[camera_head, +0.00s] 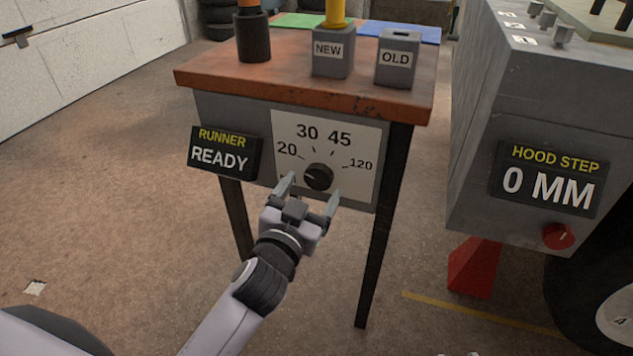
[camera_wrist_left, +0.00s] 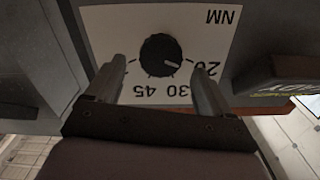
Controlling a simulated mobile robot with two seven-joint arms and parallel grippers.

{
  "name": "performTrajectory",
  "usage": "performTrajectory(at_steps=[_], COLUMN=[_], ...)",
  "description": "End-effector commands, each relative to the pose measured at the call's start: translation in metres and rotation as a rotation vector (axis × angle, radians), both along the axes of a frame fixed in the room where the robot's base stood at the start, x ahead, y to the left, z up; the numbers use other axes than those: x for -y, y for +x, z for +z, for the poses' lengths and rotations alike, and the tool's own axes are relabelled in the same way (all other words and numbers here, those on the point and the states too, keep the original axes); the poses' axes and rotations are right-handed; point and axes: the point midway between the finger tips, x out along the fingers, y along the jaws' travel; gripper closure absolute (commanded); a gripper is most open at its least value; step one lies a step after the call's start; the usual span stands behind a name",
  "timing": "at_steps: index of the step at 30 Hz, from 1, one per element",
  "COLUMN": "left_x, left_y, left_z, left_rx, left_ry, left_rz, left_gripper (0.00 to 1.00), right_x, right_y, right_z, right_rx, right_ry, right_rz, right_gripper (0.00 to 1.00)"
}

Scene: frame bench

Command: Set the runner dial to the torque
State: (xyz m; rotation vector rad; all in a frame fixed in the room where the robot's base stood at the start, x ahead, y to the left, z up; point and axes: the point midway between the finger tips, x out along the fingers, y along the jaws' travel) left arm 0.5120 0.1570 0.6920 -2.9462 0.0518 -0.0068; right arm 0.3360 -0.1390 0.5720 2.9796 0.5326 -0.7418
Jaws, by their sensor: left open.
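The runner dial is a round black knob (camera_head: 318,177) on a white scale plate (camera_head: 358,180) on the bench front. The plate is marked 20, 30, 45 and 120. The knob's white mark points up and left, toward 20. The runner display (camera_head: 222,155) reads READY. My left gripper (camera_head: 311,190) is open in front of the dial. In the left wrist view, upside down, the knob (camera_wrist_left: 159,55) appears beyond and between the spread fingers (camera_wrist_left: 156,80), with no contact visible. My right gripper does not show.
On the orange bench top (camera_head: 290,82) stand a grey NEW block (camera_head: 331,66), an OLD block (camera_head: 397,60) and a dark holder (camera_head: 254,40). To the right, a grey cabinet (camera_head: 475,130) has a HOOD STEP display (camera_head: 549,180) reading 0 MM and a red knob (camera_head: 559,236).

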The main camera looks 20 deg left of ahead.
Motion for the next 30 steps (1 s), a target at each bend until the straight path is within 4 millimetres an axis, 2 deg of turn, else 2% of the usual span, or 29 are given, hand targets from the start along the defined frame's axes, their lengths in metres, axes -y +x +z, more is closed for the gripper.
performTrajectory(at_steps=[3, 9, 20, 21, 26, 30], left_x=[0.0, 0.001, 0.001, 0.001, 0.001, 0.001], left_y=[0.016, 0.031, 0.036, 0.036, 0.036, 0.035], left_z=[0.0, -0.001, 0.0, 0.0, 0.0, 0.0], left_rx=[0.001, -0.001, -0.002, -0.002, -0.002, -0.002], left_ry=[0.003, 0.001, 0.001, 0.001, 0.001, 0.002], left_rz=[0.001, 0.001, 0.0, 0.0, 0.0, 0.0], left_gripper=[0.18, 0.18, 0.18, 0.21, 0.73, 0.74], right_x=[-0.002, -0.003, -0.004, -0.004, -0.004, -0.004], right_y=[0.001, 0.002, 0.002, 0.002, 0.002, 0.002], right_z=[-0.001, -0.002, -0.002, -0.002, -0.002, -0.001], right_rx=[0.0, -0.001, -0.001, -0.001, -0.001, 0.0], right_ry=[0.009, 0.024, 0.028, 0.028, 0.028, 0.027], right_rz=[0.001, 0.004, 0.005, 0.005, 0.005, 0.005], right_gripper=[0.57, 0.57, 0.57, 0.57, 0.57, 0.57])
